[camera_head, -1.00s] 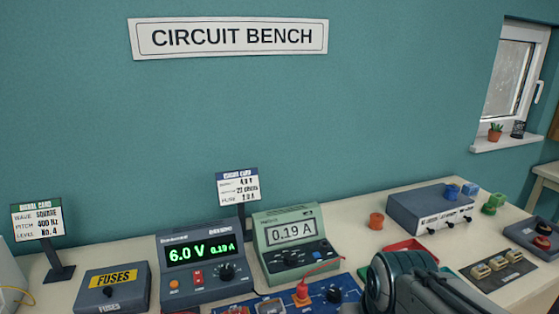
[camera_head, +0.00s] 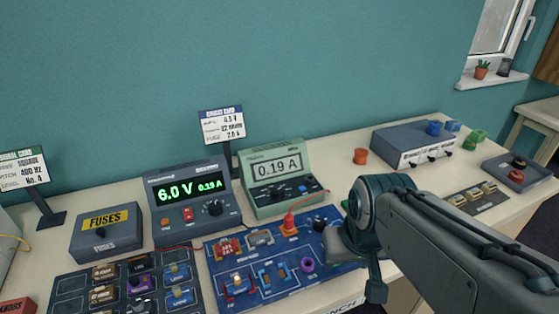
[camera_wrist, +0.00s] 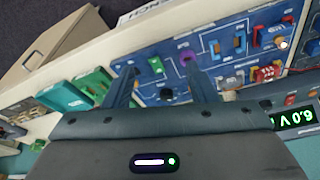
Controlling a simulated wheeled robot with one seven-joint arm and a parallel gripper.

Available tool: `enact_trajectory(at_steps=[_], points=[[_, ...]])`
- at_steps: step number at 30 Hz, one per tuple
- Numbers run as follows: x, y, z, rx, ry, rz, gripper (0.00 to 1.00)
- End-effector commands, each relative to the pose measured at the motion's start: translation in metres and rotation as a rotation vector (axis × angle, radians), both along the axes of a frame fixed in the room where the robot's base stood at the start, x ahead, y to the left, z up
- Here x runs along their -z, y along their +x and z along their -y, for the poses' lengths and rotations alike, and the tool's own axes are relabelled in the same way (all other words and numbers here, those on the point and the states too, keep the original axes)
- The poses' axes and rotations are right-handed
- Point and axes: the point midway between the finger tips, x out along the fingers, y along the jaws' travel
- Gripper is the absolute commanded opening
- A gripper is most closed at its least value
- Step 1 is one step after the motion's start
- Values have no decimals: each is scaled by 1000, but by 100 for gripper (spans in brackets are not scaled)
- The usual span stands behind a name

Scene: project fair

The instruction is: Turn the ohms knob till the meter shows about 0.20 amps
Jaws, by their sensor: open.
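The green meter (camera_head: 283,172) at the back of the bench reads 0.19 A. The power supply (camera_head: 188,200) to its left reads 6.0 V and 0.19 A. A dark knob (camera_head: 319,227), which looks like the ohms knob, sits on the blue circuit board (camera_head: 235,292); its label is too small to read. My gripper (camera_wrist: 160,78) is open above the board. In the wrist view the black knob (camera_wrist: 165,93) shows between the two fingers; I cannot tell whether they touch it. In the head view my arm hides the board's right end.
An orange plug with a red lead (camera_head: 290,225) stands just left of the knob. A purple ring (camera_head: 307,265) lies in front of it. A fuses box (camera_head: 106,232) and a grey switch box (camera_head: 412,143) stand on the bench. The bench's front edge is near my arm.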

Motion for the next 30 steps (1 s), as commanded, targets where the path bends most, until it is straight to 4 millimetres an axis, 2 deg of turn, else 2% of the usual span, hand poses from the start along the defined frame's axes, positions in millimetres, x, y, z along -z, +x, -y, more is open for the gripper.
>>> enact_trajectory(at_steps=[5,12,21,25,30], points=[[-13,23,0,41,28,-31,52],[-34,91,0,180,77,-124,52],[-32,176,0,361,75,-220,52],[-27,197,-1,408,63,-242,52],[-22,208,-1,435,55,-252,52]])
